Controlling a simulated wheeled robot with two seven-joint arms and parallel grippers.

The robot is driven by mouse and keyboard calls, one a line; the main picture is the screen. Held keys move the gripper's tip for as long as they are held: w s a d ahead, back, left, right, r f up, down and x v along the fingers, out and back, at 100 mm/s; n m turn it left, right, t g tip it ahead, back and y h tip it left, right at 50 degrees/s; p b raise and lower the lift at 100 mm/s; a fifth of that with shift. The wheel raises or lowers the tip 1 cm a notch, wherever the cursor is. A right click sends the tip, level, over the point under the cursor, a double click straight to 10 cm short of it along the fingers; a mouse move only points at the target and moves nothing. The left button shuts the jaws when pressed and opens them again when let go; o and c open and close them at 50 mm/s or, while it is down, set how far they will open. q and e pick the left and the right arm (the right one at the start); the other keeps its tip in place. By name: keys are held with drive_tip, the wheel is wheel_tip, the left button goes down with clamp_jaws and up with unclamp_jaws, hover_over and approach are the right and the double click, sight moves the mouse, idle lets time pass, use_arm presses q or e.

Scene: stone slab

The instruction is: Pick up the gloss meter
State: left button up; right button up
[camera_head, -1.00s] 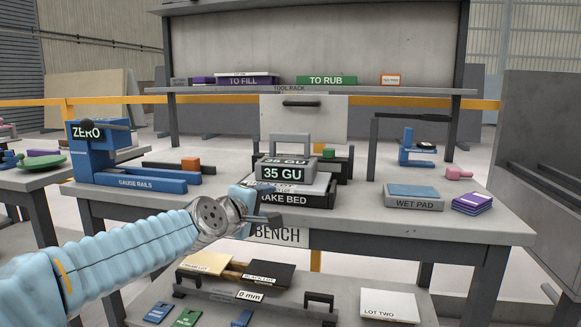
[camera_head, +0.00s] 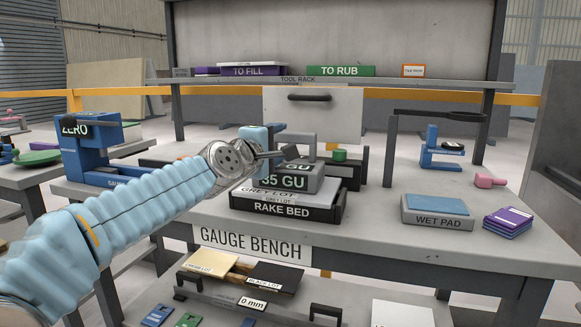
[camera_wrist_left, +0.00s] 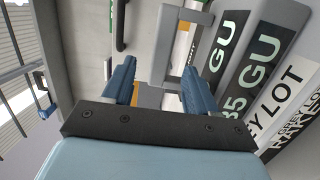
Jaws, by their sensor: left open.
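The gloss meter (camera_head: 312,184) is a grey box with "35 GU" on its faces and a grey loop handle on top. It sits on the grey lot panel on the rake bed (camera_head: 275,208). My left gripper (camera_head: 280,142) is open beside the handle's left side in the head view, partly in front of the meter's upper label. In the left wrist view, the two blue fingers (camera_wrist_left: 160,88) are apart, with the handle (camera_wrist_left: 158,45) beyond and between them. The meter (camera_wrist_left: 245,75) lies to their right. I cannot tell whether the fingers touch the handle. My right gripper is not in view.
The gauge rails with the ZERO block (camera_head: 90,145) stand left, partly behind my left arm. The wet pad (camera_head: 437,221), purple cards (camera_head: 508,221) and a pink item (camera_head: 490,180) are right. A green-topped dark fixture (camera_head: 347,170) stands just behind the meter.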

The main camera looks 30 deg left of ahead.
sight(289, 138)
use_arm(q)
drive_tip(key=w, duration=0.3)
drive_tip(key=w+p, duration=0.1)
drive_tip(key=w, duration=0.2)
drive_tip(key=shift+a+f+p, duration=0.1)
drive_tip(key=shift+a+p, duration=0.1)
drive_tip(key=shift+p, duration=0.1)
drive_tip(key=shift+s, duration=0.1)
clamp_jaws()
idle(0.9)
